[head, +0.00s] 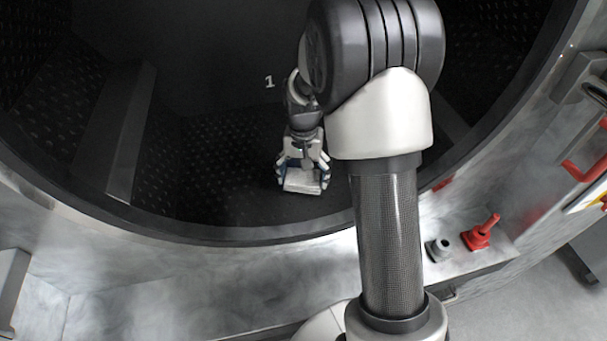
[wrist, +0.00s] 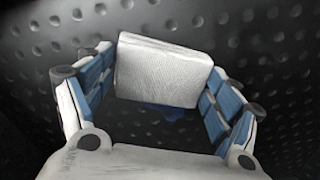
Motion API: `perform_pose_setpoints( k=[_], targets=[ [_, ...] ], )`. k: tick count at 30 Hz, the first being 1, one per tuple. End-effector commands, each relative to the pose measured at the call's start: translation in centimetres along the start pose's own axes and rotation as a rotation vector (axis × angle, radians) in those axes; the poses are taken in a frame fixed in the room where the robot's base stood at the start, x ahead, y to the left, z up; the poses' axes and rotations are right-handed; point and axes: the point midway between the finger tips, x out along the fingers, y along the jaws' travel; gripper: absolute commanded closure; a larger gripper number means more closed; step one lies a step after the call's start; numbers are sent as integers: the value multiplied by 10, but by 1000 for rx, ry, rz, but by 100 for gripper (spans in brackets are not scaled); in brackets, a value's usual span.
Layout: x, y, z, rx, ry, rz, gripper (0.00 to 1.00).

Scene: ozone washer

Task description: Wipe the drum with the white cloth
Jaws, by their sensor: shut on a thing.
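The drum (head: 225,150) is a large dark cylinder with a dimpled inner wall, and its round opening fills much of the head view. My gripper (head: 303,182) is inside the drum, near the lower part of the wall. It is shut on the folded white cloth (head: 302,181). In the wrist view my gripper's blue-padded fingers (wrist: 158,80) hold the cloth (wrist: 162,70) from both sides. The dimpled drum wall (wrist: 265,35) lies close behind the cloth. I cannot tell whether the cloth touches it.
A raised dark rib (head: 118,130) runs along the drum wall on the left. The metal rim (head: 250,239) curves below my arm. A red fitting (head: 482,234) and a grey fitting (head: 438,249) stand on the ledge at right. Red handles (head: 585,170) are at the far right.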

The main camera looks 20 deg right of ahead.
Motion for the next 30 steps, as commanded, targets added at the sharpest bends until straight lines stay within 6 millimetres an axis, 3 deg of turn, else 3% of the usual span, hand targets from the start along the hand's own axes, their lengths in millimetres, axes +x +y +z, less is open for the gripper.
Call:
perform_pose_setpoints(
  k=[30],
  targets=[
    [19,0,0,0,-1,0,41]
  ],
)
